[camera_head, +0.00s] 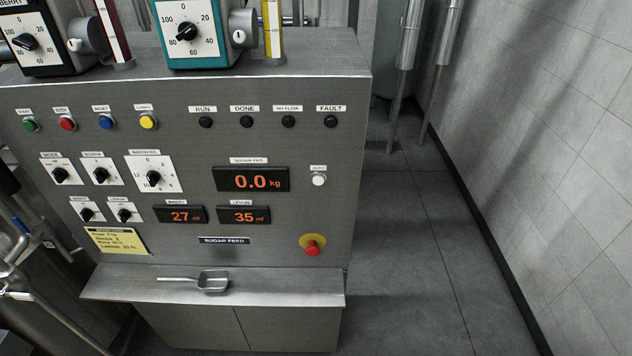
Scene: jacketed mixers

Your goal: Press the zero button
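The zero button (319,180) is a small round white button under a small label, near the right edge of a grey control panel (200,255). It sits just right of the sugar fed display (251,179), which reads 0.0 kg in orange digits. The button is unobstructed and nothing touches it. Neither of my grippers shows in the head view.
A red emergency button (312,248) on a yellow plate is below the zero button. Dark lamps, including the fault lamp (330,122), are above. A shelf (120,283) with a metal scoop (212,281) juts out below. Floor (410,250) right of the panel is clear.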

